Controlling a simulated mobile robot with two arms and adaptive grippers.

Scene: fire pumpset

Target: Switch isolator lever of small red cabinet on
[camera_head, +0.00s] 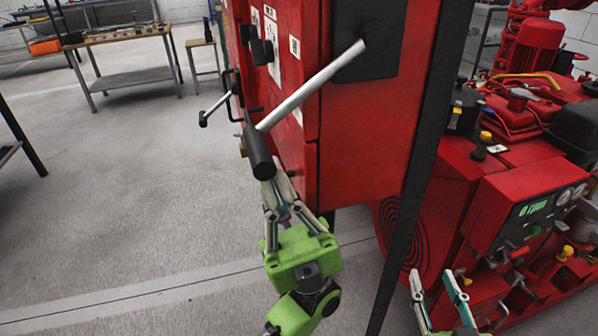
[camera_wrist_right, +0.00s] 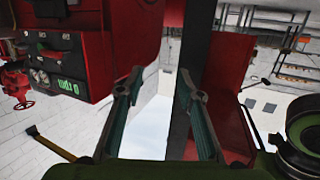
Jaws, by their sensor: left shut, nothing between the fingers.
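The small red cabinet (camera_head: 358,150) stands in the middle of the head view. A long silver lever (camera_head: 312,86) runs from a black plate (camera_head: 386,60) on the cabinet down and left to a black grip (camera_head: 260,155). My left gripper (camera_head: 281,182) is just below that grip, shut with nothing between its fingers; I cannot tell if its tips touch the grip. My right gripper (camera_head: 440,278) is open and empty at the lower right; its spread fingers also show in the right wrist view (camera_wrist_right: 158,82).
A red pump set with a control panel (camera_head: 536,212) stands at the right. A black upright post (camera_head: 413,165) stands between it and the lever. A smaller handle (camera_head: 214,108) sticks out from the cabinet's left side. A workbench (camera_head: 118,50) stands behind open floor at the left.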

